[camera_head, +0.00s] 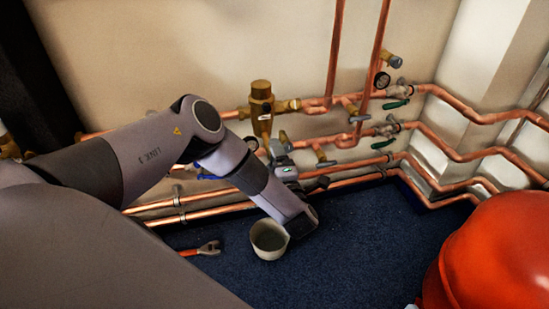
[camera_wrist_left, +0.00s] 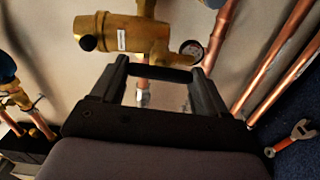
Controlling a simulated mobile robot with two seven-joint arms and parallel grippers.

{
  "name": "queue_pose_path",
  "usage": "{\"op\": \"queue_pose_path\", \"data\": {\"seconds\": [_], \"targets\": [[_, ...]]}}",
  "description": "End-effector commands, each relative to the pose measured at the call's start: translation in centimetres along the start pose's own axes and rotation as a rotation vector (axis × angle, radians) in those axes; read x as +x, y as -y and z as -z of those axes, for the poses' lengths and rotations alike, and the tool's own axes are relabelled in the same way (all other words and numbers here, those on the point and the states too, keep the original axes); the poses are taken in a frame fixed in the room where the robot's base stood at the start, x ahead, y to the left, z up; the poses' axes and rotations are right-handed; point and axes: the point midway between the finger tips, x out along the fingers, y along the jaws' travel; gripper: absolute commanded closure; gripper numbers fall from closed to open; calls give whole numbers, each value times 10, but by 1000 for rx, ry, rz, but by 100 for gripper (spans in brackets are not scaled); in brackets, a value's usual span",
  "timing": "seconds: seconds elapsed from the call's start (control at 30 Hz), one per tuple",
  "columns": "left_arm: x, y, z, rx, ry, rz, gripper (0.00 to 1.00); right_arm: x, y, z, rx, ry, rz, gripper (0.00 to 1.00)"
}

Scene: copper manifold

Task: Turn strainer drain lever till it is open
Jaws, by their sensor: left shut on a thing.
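The brass strainer body (camera_head: 262,105) with a white label stands on the upper copper pipe, left of middle in the head view. In the left wrist view the brass body (camera_wrist_left: 128,36) fills the top. My left gripper (camera_wrist_left: 160,69) has its two fingers on either side of a short dark bar, which looks like the drain lever (camera_wrist_left: 165,74), just below the brass body. The gripper is shut on this bar. In the head view my left forearm and wrist hide much of the pipework there, and I cannot make out the lever. My right gripper is not in view.
A pale bucket (camera_head: 269,240) stands on the blue floor below my left wrist. A red-handled wrench (camera_head: 202,249) lies left of it. Copper pipes with green-handled valves (camera_head: 393,104) run along the wall. A large red vessel (camera_head: 495,250) fills the lower right. Floor between bucket and vessel is clear.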

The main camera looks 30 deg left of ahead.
Motion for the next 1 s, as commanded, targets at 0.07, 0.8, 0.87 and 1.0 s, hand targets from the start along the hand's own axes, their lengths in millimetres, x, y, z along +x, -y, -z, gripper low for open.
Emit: {"op": "queue_pose_path", "data": {"seconds": [0.07, 0.8, 0.87, 1.0], "targets": [[-1, 1, 0, -30, 3, 2, 56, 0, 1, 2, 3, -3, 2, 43], [-1, 1, -1, -99, 3, 2, 13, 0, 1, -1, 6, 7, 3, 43], [-1, 1, -1, -98, 3, 2, 0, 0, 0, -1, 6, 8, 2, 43], [-1, 1, 0, -96, 2, 1, 0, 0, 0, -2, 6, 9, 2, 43]]}}
